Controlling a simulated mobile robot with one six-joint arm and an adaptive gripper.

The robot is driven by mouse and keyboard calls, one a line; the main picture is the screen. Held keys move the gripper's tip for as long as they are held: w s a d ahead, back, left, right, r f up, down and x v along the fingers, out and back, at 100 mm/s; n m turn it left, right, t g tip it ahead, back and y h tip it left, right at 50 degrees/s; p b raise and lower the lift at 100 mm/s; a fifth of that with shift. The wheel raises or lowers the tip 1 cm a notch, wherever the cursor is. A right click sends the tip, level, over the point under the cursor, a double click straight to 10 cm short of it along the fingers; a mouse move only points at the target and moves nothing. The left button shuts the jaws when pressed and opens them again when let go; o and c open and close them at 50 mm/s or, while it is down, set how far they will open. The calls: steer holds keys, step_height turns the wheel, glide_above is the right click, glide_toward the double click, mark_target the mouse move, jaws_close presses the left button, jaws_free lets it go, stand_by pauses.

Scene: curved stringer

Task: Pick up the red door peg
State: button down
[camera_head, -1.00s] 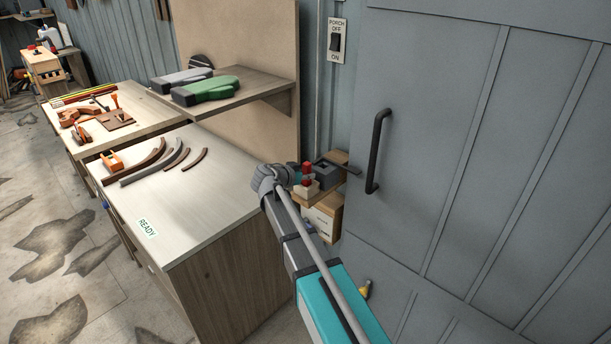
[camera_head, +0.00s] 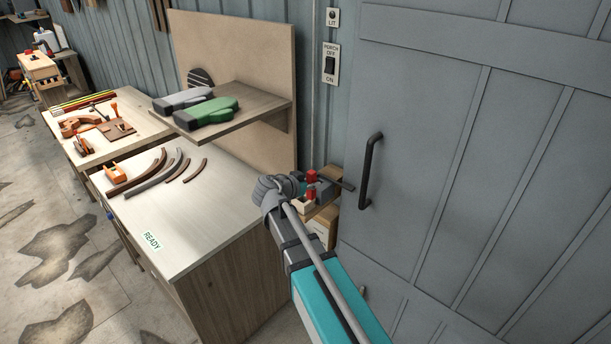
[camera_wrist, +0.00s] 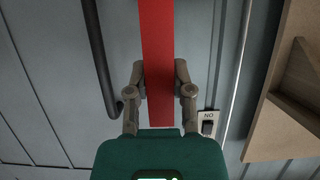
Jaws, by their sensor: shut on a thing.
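The red door peg (camera_wrist: 158,40) is a long red bar standing upright in the wrist view. My gripper (camera_wrist: 160,78) has one finger on each side of its lower part and is shut on it. In the head view the red peg (camera_head: 311,177) shows in small pieces, partly covered by my gripper (camera_head: 314,186) beside the door. The peg's far end runs out of the wrist view.
The grey door (camera_head: 440,150) with its dark handle (camera_head: 370,170) stands close to the right. A small wooden ledge (camera_head: 326,214) lies beneath my gripper. A porch switch (camera_head: 330,64) is on the wall. The workbench (camera_head: 190,215) with curved strips and a glove shelf (camera_head: 250,112) is to the left.

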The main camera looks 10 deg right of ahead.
steer(key=s, duration=0.1)
steer(key=s+r+p, duration=0.1)
steer(key=s, duration=0.1)
steer(key=s+r, duration=0.1)
steer(key=s, duration=0.1)
steer(key=shift+s+d+r+p, duration=0.2)
steer(key=shift+d+p, duration=0.05)
steer(key=shift+p, duration=0.1)
